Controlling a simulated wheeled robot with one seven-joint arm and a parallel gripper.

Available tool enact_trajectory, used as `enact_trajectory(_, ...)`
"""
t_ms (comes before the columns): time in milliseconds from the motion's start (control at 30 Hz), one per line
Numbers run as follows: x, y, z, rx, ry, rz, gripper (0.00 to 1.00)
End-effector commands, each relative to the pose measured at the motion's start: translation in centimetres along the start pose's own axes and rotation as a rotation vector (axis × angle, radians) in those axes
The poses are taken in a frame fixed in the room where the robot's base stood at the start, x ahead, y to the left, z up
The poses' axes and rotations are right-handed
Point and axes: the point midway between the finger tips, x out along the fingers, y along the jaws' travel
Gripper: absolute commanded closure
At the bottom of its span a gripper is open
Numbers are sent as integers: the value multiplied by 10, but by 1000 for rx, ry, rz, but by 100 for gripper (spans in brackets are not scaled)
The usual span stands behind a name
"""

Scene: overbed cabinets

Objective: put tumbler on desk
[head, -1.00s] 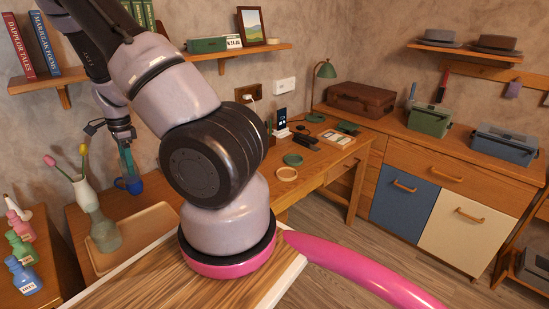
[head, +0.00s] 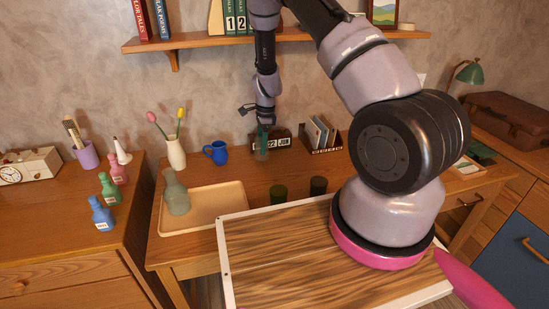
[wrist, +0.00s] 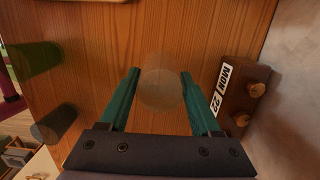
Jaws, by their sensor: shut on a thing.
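A clear, faintly brown tumbler (wrist: 162,82) is between the teal fingers of my gripper (wrist: 160,88) in the wrist view, and the fingers are shut on it. In the head view my gripper (head: 263,132) points down over the back of the wooden desk (head: 235,176), with the tumbler (head: 262,153) low between the fingers. I cannot tell whether its base touches the desk. A green tumbler (head: 278,194) and a dark tumbler (head: 318,186) stand nearer the front.
A block calendar (head: 281,142) stands close by, right of my gripper; it also shows in the wrist view (wrist: 238,95). A blue mug (head: 216,153), a vase (head: 176,152), a tray (head: 215,205) with a grey-green bottle (head: 176,195), and a file holder (head: 322,138) are around.

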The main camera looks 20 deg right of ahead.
Motion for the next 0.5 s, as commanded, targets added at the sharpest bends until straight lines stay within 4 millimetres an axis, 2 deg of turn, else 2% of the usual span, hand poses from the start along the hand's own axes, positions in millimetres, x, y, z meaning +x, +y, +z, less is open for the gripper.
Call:
enact_trajectory(100, 19, 0, -3, 1, 0, 1, 94)
enact_trajectory(267, 30, 0, -4, -1, 0, 0, 94)
enact_trajectory(500, 61, 0, -8, 0, 0, 0, 94)
